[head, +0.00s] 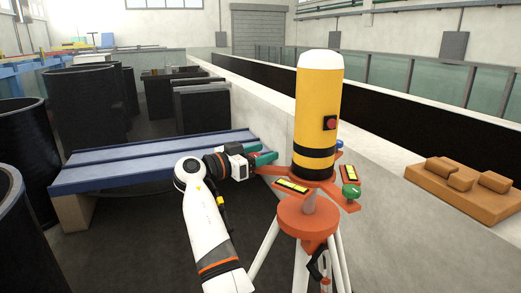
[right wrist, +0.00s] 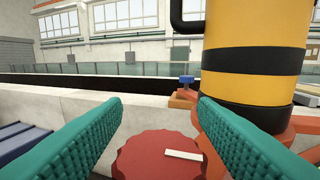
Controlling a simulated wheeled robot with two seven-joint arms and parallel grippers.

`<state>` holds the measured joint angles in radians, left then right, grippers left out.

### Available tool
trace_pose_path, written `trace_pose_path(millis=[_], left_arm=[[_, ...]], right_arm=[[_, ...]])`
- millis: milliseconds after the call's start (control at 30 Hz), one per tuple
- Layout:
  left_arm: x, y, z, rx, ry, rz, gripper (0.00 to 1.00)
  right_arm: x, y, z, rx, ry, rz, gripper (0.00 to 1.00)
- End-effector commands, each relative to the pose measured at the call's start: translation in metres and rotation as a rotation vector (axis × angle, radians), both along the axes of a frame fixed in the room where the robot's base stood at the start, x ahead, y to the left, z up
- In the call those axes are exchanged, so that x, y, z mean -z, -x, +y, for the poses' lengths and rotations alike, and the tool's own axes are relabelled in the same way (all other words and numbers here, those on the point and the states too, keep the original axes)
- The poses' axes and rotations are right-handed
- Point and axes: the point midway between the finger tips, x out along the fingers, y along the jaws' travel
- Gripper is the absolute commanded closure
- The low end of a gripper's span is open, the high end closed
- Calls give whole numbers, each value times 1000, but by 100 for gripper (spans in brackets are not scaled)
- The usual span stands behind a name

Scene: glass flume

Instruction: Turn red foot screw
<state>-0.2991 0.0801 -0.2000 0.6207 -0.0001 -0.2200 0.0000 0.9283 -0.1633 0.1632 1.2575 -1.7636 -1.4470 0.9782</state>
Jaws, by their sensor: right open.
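The red foot screw (right wrist: 158,160), a round knob with a white mark on top, shows low in the right wrist view, between and below the two teal fingers. My right gripper (right wrist: 160,106) is open, with a gap on both sides of the screw; no contact is visible. In the head view my right gripper (head: 266,156) is at the left of the orange base plate (head: 322,188), and I cannot make out the red screw there. The yellow instrument (head: 316,115) stands upright on that base. My left gripper is not in view.
A green foot screw (head: 350,191) is at the right front of the base and a blue one (head: 339,144) behind. White tripod legs (head: 263,250) spread below. A blue bench (head: 150,162) is to the left; orange blocks (head: 460,185) lie on the right ledge.

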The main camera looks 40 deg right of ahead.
Motion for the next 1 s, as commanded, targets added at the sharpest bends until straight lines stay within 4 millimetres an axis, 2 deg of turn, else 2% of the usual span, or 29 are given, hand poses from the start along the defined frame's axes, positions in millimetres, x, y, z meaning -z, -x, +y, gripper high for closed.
trace_pose_path(millis=[233, 500, 767, 1000], left_arm=[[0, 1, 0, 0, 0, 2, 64], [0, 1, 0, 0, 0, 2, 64], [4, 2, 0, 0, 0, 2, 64], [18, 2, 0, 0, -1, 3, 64]], right_arm=[[0, 0, -1, 0, 0, 0, 47], [0, 0, 0, -1, 0, 0, 91], [1, 0, 0, -23, 0, -1, 91], [3, -2, 0, -134, 1, -4, 91]])
